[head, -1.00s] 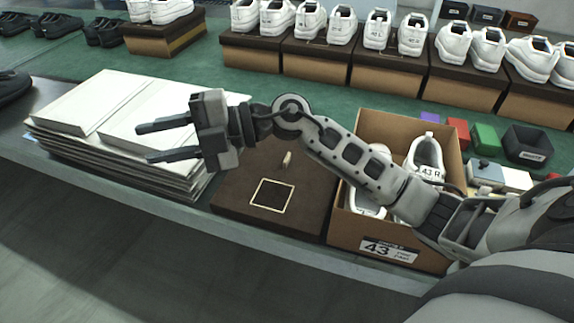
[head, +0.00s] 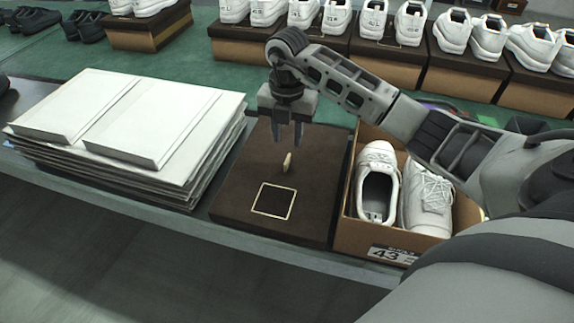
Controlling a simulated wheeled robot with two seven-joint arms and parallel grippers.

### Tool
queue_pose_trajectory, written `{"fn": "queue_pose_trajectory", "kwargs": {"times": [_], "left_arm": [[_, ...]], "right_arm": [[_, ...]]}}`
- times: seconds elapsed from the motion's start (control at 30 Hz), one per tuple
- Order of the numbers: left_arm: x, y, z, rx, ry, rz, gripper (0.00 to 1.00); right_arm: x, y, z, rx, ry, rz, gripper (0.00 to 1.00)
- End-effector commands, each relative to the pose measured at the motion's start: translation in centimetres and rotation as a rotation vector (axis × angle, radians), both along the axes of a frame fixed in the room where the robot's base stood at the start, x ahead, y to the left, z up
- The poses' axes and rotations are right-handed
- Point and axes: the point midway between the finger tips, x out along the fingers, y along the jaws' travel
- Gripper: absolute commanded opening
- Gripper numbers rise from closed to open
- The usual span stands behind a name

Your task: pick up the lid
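The lid (head: 240,187) is a flat dark brown panel lying on the table between the paper stack and the shoe box. A pale square outline is marked on it, and a small beige tab (head: 287,162) stands up from its middle. My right gripper (head: 287,143) points down just above and behind the tab in the head view. Its two fingers are apart with nothing seen between them. The open shoe box (head: 385,238), labelled 43, stands right of the lid with two white shoes (head: 402,190) in it. My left gripper is out of view.
A stack of large white sheets or boards (head: 140,120) lies close to the lid's left side. Brown shoe boxes (head: 375,67) topped with white shoes line the back of the green surface. The table's front edge runs just before the lid.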

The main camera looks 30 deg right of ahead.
Motion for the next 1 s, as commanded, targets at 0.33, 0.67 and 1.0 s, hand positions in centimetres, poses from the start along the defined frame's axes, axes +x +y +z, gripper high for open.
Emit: {"fn": "queue_pose_trajectory", "kwargs": {"times": [0.33, 0.67, 1.0], "left_arm": [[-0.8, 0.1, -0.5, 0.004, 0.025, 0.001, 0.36], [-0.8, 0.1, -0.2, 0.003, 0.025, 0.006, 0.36], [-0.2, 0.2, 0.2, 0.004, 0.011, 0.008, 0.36]], "right_arm": [[0.0, 0.0, -3.2, 0.003, 0.003, 0.001, 0.33], [0.1, -0.2, -7.5, 0.002, 0.001, 0.001, 0.33], [0.1, -0.2, -7.7, 0.002, -0.001, 0.003, 0.08]]}}
